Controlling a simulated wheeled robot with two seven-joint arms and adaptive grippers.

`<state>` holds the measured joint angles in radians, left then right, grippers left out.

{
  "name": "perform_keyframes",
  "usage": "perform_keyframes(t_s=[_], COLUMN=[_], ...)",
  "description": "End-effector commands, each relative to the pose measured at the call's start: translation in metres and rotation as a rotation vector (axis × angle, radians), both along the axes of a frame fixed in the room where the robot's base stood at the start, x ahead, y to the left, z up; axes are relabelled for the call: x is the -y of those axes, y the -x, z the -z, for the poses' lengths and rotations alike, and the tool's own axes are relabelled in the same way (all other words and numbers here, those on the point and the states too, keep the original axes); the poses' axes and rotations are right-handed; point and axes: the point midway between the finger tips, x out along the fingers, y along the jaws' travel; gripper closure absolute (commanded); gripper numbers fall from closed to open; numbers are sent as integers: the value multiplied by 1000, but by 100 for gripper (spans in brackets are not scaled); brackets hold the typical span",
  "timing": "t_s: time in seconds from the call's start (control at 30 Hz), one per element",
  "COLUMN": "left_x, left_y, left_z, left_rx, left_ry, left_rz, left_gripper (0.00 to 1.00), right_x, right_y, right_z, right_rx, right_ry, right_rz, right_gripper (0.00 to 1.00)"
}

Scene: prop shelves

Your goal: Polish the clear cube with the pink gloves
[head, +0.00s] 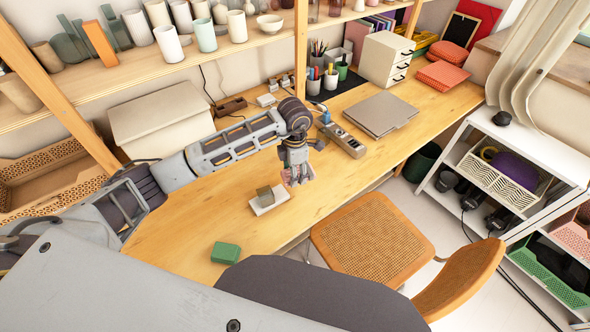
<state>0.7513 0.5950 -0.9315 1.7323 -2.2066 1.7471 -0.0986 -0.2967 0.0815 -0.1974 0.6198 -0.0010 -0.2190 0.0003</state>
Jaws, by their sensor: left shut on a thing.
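A small see-through, olive-tinted cube (265,196) stands on a flat white block (276,204) on the wooden desk. My left gripper (298,178) is just to the right of the cube, low over the desk, pointing down. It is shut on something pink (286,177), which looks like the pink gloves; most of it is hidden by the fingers. I cannot tell whether the pink material touches the cube. My right gripper is not in view.
A green box (225,252) lies on the desk's near part. A grey power strip-like device (343,140) and a closed laptop (381,114) lie behind the gripper. A cane-seat chair (372,243) stands at the front edge. Bare desk lies left of the cube.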

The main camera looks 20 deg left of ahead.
Motion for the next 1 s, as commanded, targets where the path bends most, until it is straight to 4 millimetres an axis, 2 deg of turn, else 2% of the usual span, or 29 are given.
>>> perform_keyframes(t_s=[0.23,0.6,1.0], left_x=[0,0,-2], left_y=[0,0,1], left_z=[4,4,15], left_rx=[0,0,1], left_ry=[0,0,-1], left_rz=[-80,-84,-83], left_gripper=[66,66,66], right_x=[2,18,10], right_y=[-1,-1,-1], right_z=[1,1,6], right_rx=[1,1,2], right_ry=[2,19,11], right_rz=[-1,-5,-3], right_gripper=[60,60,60])
